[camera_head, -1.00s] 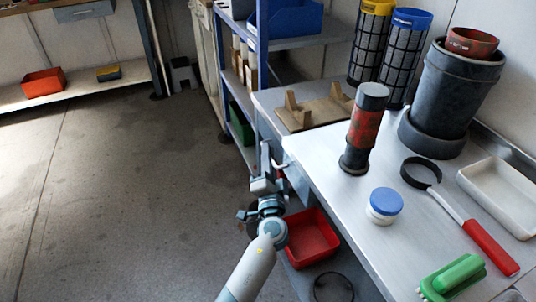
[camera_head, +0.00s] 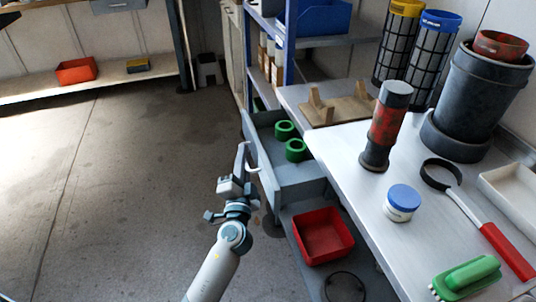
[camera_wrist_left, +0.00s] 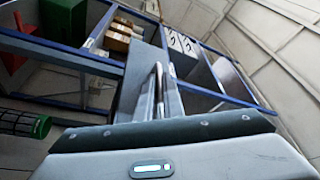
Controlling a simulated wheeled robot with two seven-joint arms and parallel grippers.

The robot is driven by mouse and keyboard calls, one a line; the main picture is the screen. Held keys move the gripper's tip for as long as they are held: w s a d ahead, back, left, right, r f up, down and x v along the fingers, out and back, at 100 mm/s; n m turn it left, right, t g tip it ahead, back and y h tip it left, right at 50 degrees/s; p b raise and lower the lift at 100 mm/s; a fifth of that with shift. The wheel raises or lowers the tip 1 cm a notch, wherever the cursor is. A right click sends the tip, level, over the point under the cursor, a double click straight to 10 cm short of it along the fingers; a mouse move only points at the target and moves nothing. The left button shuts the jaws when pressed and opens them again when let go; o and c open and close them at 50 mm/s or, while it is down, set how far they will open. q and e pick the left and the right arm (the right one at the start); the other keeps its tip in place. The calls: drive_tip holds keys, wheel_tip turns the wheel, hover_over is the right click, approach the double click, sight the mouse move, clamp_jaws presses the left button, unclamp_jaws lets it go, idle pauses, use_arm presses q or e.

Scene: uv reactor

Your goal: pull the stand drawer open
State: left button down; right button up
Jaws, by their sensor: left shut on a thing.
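The stand drawer (camera_head: 290,176) is grey and stands well out from under the metal table, to its left, in the head view. Two green rings, one nearer (camera_head: 296,150) and one farther (camera_head: 285,130), lie inside it. My left gripper (camera_head: 247,160) is at the drawer's front, shut on the pale drawer handle (camera_head: 253,168). My right gripper is not in view.
The metal tabletop (camera_head: 345,150) holds a red and black cylinder (camera_head: 384,128), a blue-lidded jar (camera_head: 402,202) and a green brush (camera_head: 467,277). A red bin (camera_head: 323,236) stands on the shelf below. The floor (camera_head: 130,190) to the left is open.

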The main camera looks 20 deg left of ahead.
use_arm(q)
drive_tip(key=s+a, duration=0.8)
drive_tip(key=a, duration=0.4)
drive_tip(key=shift+s+a+f+b, duration=0.15)
drive_tip(key=shift+s+a+b, duration=0.05)
drive_tip(key=shift+b, duration=0.1)
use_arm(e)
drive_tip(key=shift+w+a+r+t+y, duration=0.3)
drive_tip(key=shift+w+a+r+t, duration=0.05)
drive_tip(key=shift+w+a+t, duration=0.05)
use_arm(q)
drive_tip(key=c, duration=2.2)
unclamp_jaws()
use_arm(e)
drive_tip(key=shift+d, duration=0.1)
use_arm(q)
drive_tip(key=shift+o, duration=0.2)
drive_tip(key=shift+s, duration=0.1)
